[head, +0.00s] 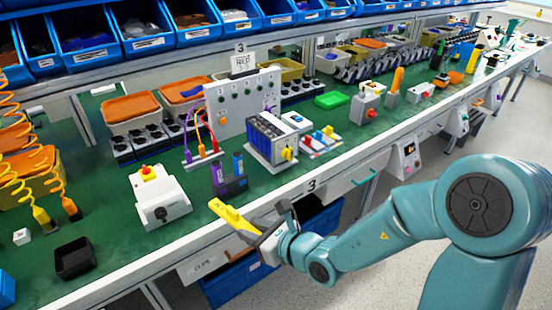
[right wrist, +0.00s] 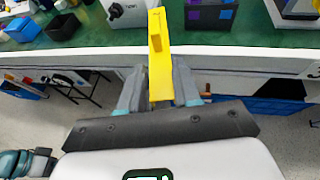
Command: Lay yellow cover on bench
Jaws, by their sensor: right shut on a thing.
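The yellow cover (head: 232,215) is a flat, elongated yellow piece with a raised rib. My right gripper (head: 262,232) is shut on it, and the cover sticks out from the jaws toward the bench (head: 130,262), around its front edge. In the right wrist view the cover (right wrist: 160,75) stands between the two fingers (right wrist: 160,95), its far end over the green bench top (right wrist: 260,35). I cannot tell whether it touches the bench. My left gripper is not in view.
A white switch box with a red and yellow button (head: 157,198) stands left of the cover. A black open box (head: 74,258) is at the near left. Green surface between the boxes is clear.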

